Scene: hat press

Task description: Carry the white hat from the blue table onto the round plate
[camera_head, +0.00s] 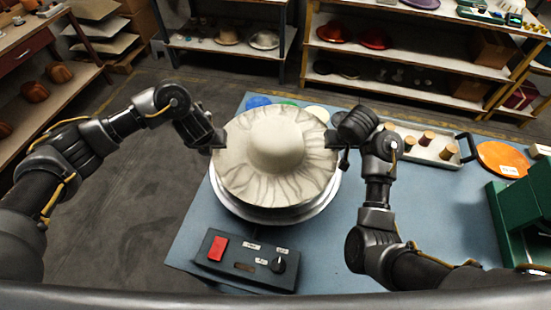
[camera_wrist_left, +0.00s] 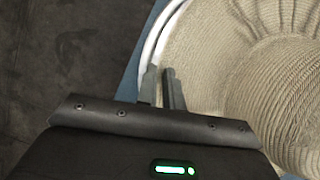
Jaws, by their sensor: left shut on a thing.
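The white hat (camera_head: 277,142), with a domed crown and wide wrinkled brim, is over the round plate (camera_head: 270,213) on the blue table (camera_head: 350,265). The plate's pale rim shows below the near brim; I cannot tell whether the hat touches it. My left gripper (camera_head: 219,146) is shut on the hat's left brim. In the left wrist view the left fingers (camera_wrist_left: 163,88) are close together at the edge of the hat (camera_wrist_left: 215,60), with the plate's rim (camera_wrist_left: 156,38) beside them. My right gripper (camera_head: 333,139) is at the right brim; its jaw gap is hidden.
A dark control box (camera_head: 247,260) with a red button stands in front of the plate. To the right are a tray (camera_head: 433,151) with wooden pieces, an orange disc (camera_head: 502,158) and a green machine (camera_head: 525,220). Shelves line the back.

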